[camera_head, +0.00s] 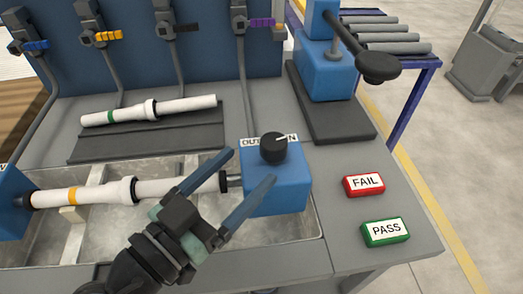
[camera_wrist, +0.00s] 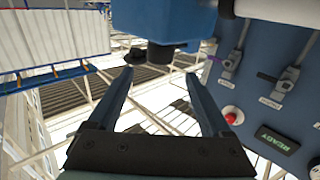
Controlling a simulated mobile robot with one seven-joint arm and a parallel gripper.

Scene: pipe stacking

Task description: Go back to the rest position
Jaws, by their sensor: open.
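My gripper (camera_head: 253,166) is open and empty, above the basin's right part in the head view. Its fingers point up and right toward the blue block with a black knob (camera_head: 275,185) and overlap it in the picture; I cannot tell whether they touch. The wrist view shows the two fingers (camera_wrist: 159,74) spread apart with nothing between them. A white pipe with an orange band (camera_head: 85,195) lies across the basin between the left blue block (camera_head: 8,205) and the knob block. My gripper hides part of the right end area. A white pipe with a green band (camera_head: 130,115) lies on the dark rack.
A blue panel (camera_head: 200,55) with coloured valve handles stands behind. A blue press with a black lever (camera_head: 325,70) stands at back right. Red FAIL (camera_head: 364,185) and green PASS (camera_head: 385,232) buttons sit at right. Grey pipes (camera_head: 385,35) lie on a rack beyond. The basin (camera_head: 300,230) lies below.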

